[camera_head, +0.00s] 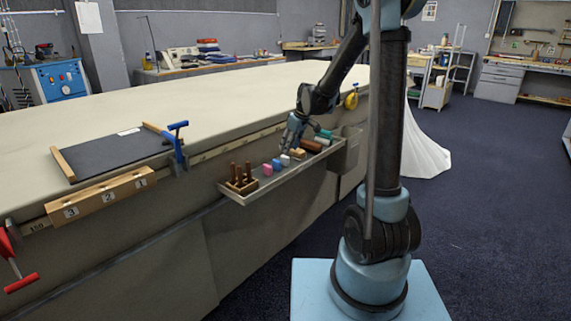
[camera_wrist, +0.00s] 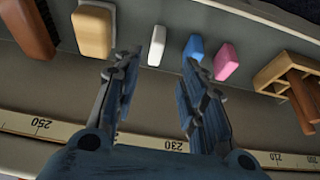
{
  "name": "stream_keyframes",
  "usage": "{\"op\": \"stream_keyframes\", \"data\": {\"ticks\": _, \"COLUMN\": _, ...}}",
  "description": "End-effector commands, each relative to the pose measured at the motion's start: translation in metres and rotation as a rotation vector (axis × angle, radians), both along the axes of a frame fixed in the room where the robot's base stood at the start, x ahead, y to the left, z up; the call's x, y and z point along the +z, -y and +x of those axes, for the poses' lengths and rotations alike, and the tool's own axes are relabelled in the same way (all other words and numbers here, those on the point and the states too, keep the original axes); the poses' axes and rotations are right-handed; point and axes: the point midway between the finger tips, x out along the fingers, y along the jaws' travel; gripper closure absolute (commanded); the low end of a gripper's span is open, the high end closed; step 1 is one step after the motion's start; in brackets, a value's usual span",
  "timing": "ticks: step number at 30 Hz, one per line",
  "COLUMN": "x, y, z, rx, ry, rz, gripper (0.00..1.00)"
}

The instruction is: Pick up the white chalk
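The white chalk (camera_head: 285,160) is a small block on the narrow tray (camera_head: 262,187) hung along the table's side. In the wrist view the white chalk (camera_wrist: 157,45) appears just beyond and between the fingertips. My gripper (camera_wrist: 154,62) is open and empty, with one finger on each side of the chalk's line. In the head view my gripper (camera_head: 293,143) is above the tray, close to the chalk. I cannot tell the exact height gap.
A blue block (camera_wrist: 194,48) and a pink block (camera_wrist: 227,62) lie right of the chalk in the wrist view. A tan block (camera_wrist: 93,32) and a brown brush (camera_wrist: 27,25) lie left. A wooden rack (camera_wrist: 283,75) stands far right. A measuring tape (camera_wrist: 60,129) runs along the table edge.

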Motion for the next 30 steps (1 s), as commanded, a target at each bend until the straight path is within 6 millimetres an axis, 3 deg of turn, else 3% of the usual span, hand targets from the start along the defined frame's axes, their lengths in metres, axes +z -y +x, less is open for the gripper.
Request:
{"op": "stream_keyframes", "data": {"ticks": 6, "x": -0.023, "y": -0.007, "z": 0.006, "rx": 0.001, "ry": 0.0, "rz": 0.0, "gripper": 0.62}}
{"op": "stream_keyframes", "data": {"ticks": 14, "x": -0.032, "y": -0.01, "z": 0.009, "rx": 0.0, "ry": 0.0, "rz": 0.0, "gripper": 0.62}}
{"op": "stream_keyframes", "data": {"ticks": 30, "x": -0.076, "y": -0.02, "z": 0.024, "rx": 0.001, "ry": 0.0, "rz": 0.0, "gripper": 0.62}}
